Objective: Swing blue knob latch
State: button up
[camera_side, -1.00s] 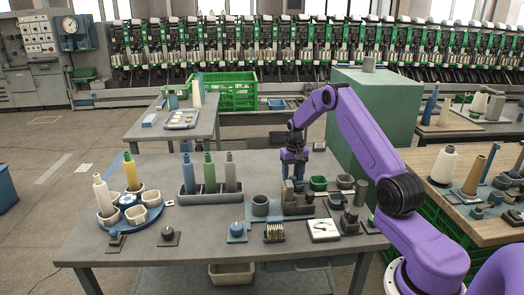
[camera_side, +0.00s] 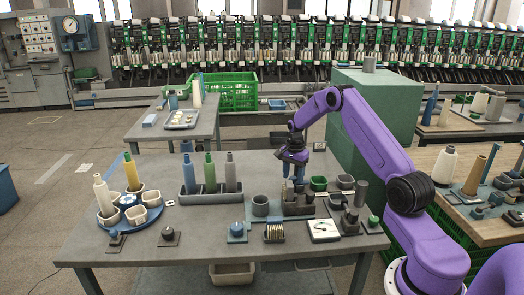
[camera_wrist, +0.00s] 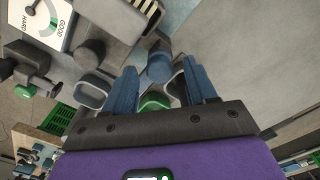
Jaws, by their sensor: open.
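My gripper (camera_wrist: 160,88) is open in the wrist view, one blue finger on each side. A round blue knob (camera_wrist: 159,66) shows between and just beyond the fingertips, beside a dark grey slotted fixture (camera_wrist: 128,18). I cannot tell whether either finger touches the knob. In the side view my gripper (camera_side: 293,174) hangs tilted over the back of the grey fixture (camera_side: 298,208); the knob is hard to make out there. A green cup (camera_wrist: 155,101) is partly hidden behind the gripper's body.
A dial gauge (camera_side: 323,230) stands in front of the fixture. A green cup (camera_side: 318,184) and a grey cup (camera_side: 345,182) sit to its right, a dark cup (camera_side: 260,205) to its left. The table's back middle is clear.

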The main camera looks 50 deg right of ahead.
aim_at(293, 177)
jog(key=shift+r+m, duration=0.3)
jog(key=shift+m, duration=0.1)
notch_tip(293, 177, up, 17)
jog(key=s+a+r+n, duration=0.1)
jog(key=a+n, duration=0.4)
jog(key=a, duration=0.6)
jog(key=s+a+r+n, duration=0.1)
jog(key=s+a+n, duration=0.2)
jog(key=a, duration=0.9)
jog(key=shift+a+r+n, duration=0.2)
jog(key=shift+r+n, duration=0.2)
jog(key=shift+n, duration=0.8)
